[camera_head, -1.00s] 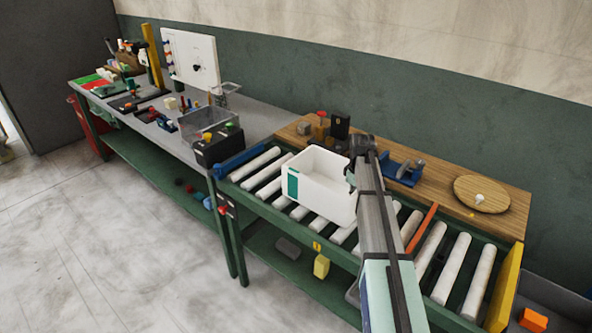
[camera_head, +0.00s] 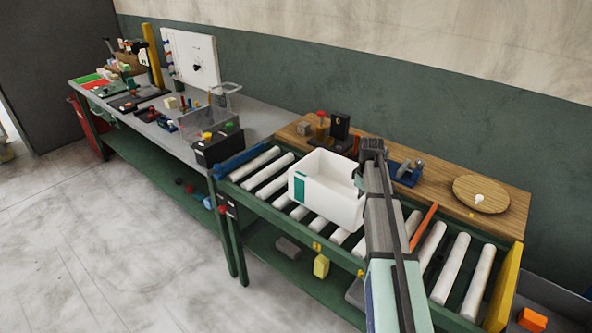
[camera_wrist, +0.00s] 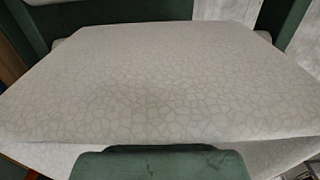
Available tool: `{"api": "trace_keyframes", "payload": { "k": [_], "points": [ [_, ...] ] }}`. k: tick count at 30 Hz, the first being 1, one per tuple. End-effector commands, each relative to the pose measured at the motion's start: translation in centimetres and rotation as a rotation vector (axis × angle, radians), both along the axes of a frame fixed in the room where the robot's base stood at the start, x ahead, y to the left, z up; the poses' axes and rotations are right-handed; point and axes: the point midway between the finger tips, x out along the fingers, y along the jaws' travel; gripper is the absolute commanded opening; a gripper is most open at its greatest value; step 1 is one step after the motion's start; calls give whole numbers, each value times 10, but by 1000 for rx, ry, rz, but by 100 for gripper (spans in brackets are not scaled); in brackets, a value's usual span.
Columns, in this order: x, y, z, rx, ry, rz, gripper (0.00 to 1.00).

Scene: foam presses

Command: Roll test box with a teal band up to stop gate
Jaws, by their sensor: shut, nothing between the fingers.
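The white open-topped test box (camera_head: 335,203) with a teal band (camera_head: 300,188) on its left corner sits on the roller conveyor in the head view. An orange bar (camera_head: 424,226), apparently the stop gate, crosses the rollers to its right, with a gap partly hidden by my arm. My gripper (camera_head: 359,182) is shut and empty at the box's right end, seemingly inside or against it; contact is unclear. In the wrist view, a dark green finger part (camera_wrist: 160,163) shows low down before a pale patterned surface (camera_wrist: 165,85), probably the box up close.
A wooden shelf (camera_head: 440,180) with a blue fixture (camera_head: 407,172) and a round board (camera_head: 480,193) runs behind the conveyor. A yellow end plate (camera_head: 505,287) closes the right end. A grey bench (camera_head: 255,118) adjoins at left.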

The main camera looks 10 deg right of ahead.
Motion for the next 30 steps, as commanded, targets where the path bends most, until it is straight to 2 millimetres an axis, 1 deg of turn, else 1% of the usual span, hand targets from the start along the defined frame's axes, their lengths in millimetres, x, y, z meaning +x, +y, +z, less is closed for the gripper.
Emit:
{"api": "trace_keyframes", "payload": {
  "k": [30],
  "points": [
    [-48,-44,0,0,0,-1,0]
  ]
}}
